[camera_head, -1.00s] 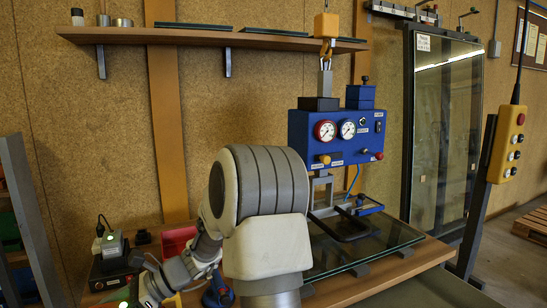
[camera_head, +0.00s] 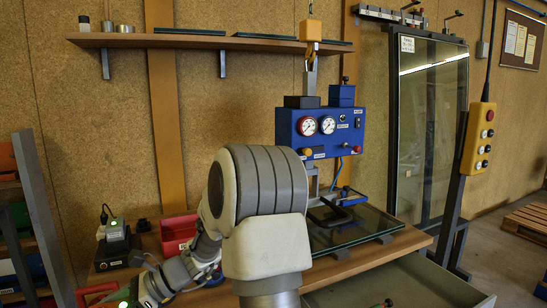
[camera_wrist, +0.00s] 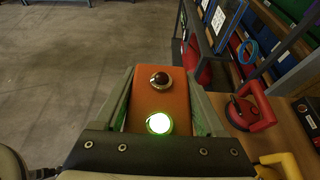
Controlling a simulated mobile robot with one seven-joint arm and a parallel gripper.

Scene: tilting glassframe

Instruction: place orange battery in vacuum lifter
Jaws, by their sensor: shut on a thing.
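The orange battery (camera_wrist: 162,100) fills the middle of the wrist view, with a dark red button and a lit green lamp on its face. My gripper (camera_wrist: 165,92) is shut on it, one finger along each side. In the head view my gripper is at the lower left edge, partly cut off, with a green glow. The vacuum lifter (camera_head: 292,147) is a blue box with two gauges, hanging from an orange hook behind my arm. It is well to the right of my gripper. My arm hides part of its lower side.
Glass panes (camera_head: 352,228) lie on the wooden bench (camera_head: 408,240) below the lifter. A charger with a green light (camera_head: 116,231) and a red bin (camera_head: 177,230) stand at the left. A red suction handle (camera_wrist: 249,107) is right of the battery. Open floor (camera_wrist: 60,60) lies to the left.

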